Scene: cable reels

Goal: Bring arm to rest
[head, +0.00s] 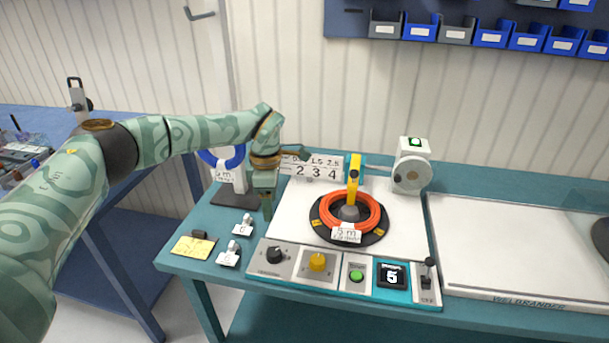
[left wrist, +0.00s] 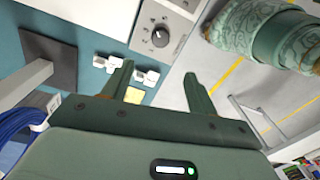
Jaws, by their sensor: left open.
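My left arm reaches in from the left in the head view. My left gripper (head: 267,207) points down over the left part of the teal bench (head: 210,232). In the left wrist view the two fingers of the left gripper (left wrist: 158,88) stand apart with nothing between them. My right gripper is not in view.
A control panel (head: 295,268) runs along the front edge. A blue coil (head: 232,160) hangs on a stand behind the gripper.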

